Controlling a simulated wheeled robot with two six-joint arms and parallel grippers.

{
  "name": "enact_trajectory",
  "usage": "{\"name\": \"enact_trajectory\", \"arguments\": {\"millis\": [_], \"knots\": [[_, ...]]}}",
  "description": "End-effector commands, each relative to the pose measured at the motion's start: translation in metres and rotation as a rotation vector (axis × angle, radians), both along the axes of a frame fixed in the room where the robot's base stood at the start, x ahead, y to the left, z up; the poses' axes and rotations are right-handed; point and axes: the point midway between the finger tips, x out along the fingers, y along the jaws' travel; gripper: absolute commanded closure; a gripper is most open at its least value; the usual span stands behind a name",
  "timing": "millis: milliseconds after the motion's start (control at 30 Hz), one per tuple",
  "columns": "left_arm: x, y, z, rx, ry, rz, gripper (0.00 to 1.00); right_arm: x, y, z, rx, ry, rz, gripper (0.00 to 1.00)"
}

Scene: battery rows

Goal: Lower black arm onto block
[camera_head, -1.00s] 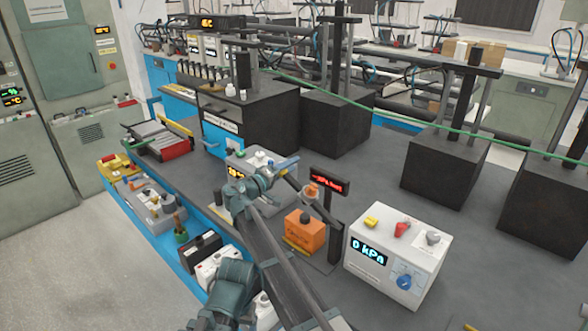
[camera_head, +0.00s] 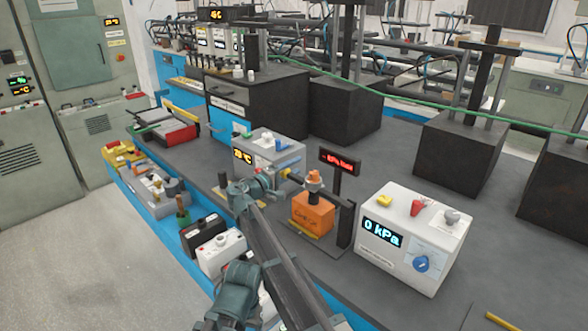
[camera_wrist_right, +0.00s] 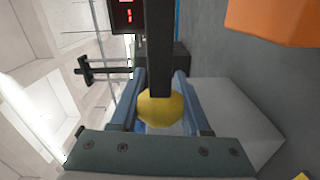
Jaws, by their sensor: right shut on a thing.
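The black arm (camera_head: 327,194) runs from a black upright (camera_head: 346,224) out over the orange block (camera_head: 312,213), sloping slightly. An orange piece (camera_head: 314,178) sits on the arm above the block. I cannot tell whether arm and block touch. The arm's yellow knob (camera_wrist_right: 160,108) is between the two fingers of my right gripper (camera_head: 281,178), which is shut on it. In the right wrist view the black arm (camera_wrist_right: 159,45) extends up from the knob, and the orange block (camera_wrist_right: 275,18) is at upper right, apart from the gripper. My left gripper is not in view.
A white "0 kPa" box (camera_head: 412,238) stands right of the block. A red-lettered display (camera_head: 340,162) stands behind it. A grey-white box with a yellow readout (camera_head: 268,152) is close behind my right gripper. Black and white boxes line the table's front-left edge.

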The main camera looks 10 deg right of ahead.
Motion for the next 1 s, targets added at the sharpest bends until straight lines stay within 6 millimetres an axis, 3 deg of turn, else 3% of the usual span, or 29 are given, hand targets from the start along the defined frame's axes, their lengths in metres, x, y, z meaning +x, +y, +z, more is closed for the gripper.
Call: {"name": "enact_trajectory", "arguments": {"millis": [667,700,833,1000], "knots": [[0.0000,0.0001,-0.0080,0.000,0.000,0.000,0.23,-0.0032,0.0000,-0.0095,0.010,-0.002,-0.002,1.00],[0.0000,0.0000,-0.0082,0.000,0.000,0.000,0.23,-0.0034,0.0000,-0.0095,0.010,-0.002,-0.002,0.50],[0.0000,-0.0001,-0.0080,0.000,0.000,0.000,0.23,-0.0027,0.0000,-0.0091,0.008,-0.002,-0.001,0.26],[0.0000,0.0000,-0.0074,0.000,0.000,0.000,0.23,-0.0015,-0.0002,-0.0081,0.006,-0.002,-0.001,0.25]]}}
